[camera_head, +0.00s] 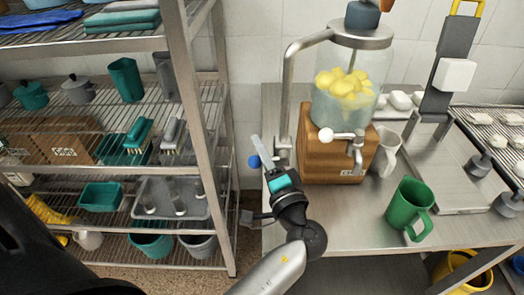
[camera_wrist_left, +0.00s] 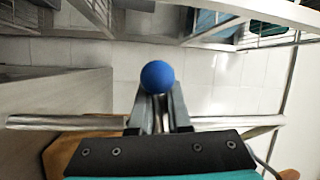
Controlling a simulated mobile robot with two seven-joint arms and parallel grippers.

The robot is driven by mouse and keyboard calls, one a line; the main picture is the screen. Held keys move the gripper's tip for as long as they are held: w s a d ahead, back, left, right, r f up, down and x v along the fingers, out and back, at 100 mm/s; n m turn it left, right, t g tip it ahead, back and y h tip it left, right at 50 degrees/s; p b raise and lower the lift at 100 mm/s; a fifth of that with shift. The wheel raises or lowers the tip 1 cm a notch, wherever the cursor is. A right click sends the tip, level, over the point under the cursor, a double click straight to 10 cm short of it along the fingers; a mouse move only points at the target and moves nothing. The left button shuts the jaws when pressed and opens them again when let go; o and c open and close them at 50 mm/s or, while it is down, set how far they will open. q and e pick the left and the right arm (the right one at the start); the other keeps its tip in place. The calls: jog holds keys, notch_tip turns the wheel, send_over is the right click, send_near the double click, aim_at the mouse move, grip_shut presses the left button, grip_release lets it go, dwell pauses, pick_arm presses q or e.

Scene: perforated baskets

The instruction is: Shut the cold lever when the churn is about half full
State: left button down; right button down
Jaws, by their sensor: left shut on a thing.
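The cold lever ends in a blue ball (camera_head: 254,161), left of the curved metal pipe (camera_head: 287,90). My left gripper (camera_head: 268,168) is at this ball. In the left wrist view the blue ball (camera_wrist_left: 157,76) sits at the tips of the two fingers (camera_wrist_left: 158,108), which are shut on it. A clear glass vessel (camera_head: 326,108) with yellow pieces and a metal lid stands on a wooden block, with the pipe reaching over to its top. I cannot tell whether this is the churn, or make out a clear liquid level. My right gripper is not in view.
A green mug (camera_head: 408,207) and a white jug (camera_head: 386,150) stand on the steel counter (camera_head: 345,222), right of the wooden block (camera_head: 332,160). A wire shelf rack (camera_head: 212,190) with baskets and pots is on the left. Counter in front of the block is clear.

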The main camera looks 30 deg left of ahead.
pick_arm(q)
jog(key=shift+s+a+r+m+t+y, duration=0.15)
jog(key=shift+m+t, duration=0.05)
jog(key=shift+m, duration=0.35)
jog(key=shift+s+a+r+m+t+y, duration=0.1)
jog(key=shift+a+m+t+y, duration=0.1)
jog(key=shift+m, duration=0.35)
jog(key=c, duration=1.2)
grip_release()
jog(key=o, duration=0.4)
jog(key=shift+s+a+r, duration=0.1)
jog(key=shift+o, duration=0.2)
